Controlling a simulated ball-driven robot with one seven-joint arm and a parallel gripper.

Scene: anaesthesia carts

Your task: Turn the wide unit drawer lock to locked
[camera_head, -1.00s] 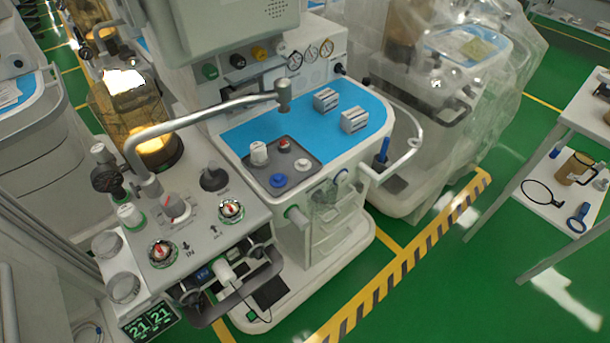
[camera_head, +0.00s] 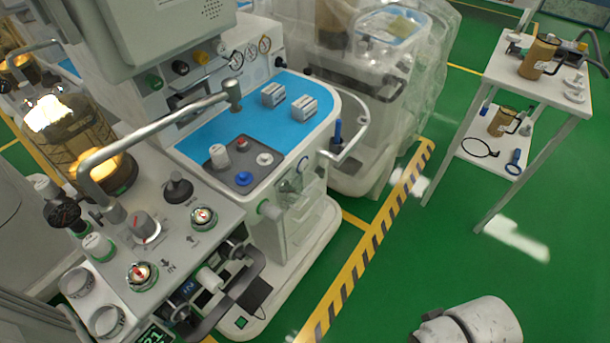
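The large anaesthesia cart with a blue worktop (camera_head: 215,130) stands on the left of the head view. I cannot make out a drawer lock on it, and I cannot tell whether it is the wide unit. Its front face below the worktop is partly hidden by the grey control block (camera_head: 170,235) with knobs and gauges. A pale grey, rounded part that looks like my arm (camera_head: 475,322) shows at the bottom right, apart from the cart. My gripper's fingers are not in view.
A curved metal rail (camera_head: 160,125) arches over the cart. A second cart under clear plastic (camera_head: 425,60) stands behind. A white table (camera_head: 540,85) holding amber jugs is at the right. Green floor (camera_head: 400,250) with a yellow-black strip (camera_head: 375,240) lies open between.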

